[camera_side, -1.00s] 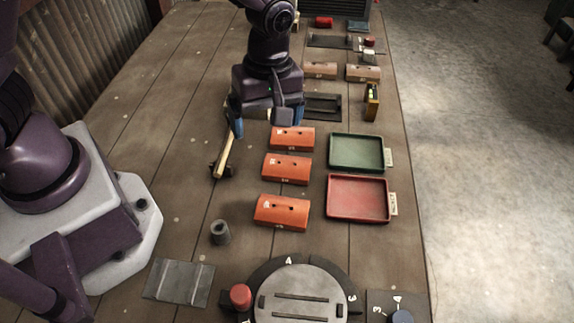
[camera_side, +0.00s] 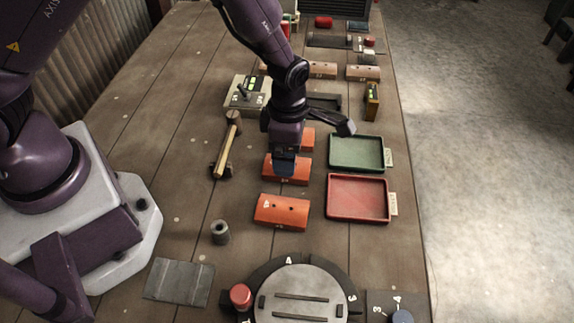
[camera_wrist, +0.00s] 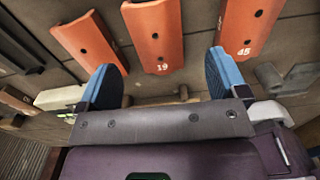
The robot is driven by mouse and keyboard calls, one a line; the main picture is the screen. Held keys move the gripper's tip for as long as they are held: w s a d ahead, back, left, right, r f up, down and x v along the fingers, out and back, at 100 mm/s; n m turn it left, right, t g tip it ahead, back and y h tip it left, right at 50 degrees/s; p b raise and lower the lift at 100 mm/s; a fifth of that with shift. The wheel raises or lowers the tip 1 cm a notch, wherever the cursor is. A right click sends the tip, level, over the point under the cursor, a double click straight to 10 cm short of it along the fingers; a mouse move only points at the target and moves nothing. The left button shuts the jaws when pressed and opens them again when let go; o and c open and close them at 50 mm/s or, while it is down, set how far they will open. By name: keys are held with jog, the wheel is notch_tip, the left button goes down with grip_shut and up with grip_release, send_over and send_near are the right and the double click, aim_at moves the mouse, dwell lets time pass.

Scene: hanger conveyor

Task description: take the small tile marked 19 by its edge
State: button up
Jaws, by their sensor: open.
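The orange tile marked 19 (camera_wrist: 157,40) is the middle of three curved orange tiles in the wrist view. It has dark holes, and its numbered end faces my gripper. My gripper (camera_wrist: 164,84) is open and empty, its two blue fingers wide apart, one on each side of that end. In the side view my gripper (camera_side: 284,164) is over the middle orange tile (camera_side: 301,173) of the row and hides part of it. I cannot tell from there whether it touches. The number is too small to read in the side view.
An orange tile marked 45 (camera_wrist: 245,28) and another orange tile (camera_wrist: 87,43) flank it. In the side view, a green tray (camera_side: 357,152) and a red tray (camera_side: 357,198) lie to the right. A hammer (camera_side: 226,148) lies left and a grey cylinder (camera_side: 220,231) stands nearer the front.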

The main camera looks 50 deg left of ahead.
jog(key=f, duration=0.5)
jog(key=shift+a+f, duration=0.2)
jog(key=shift+f, duration=0.1)
jog(key=c, duration=1)
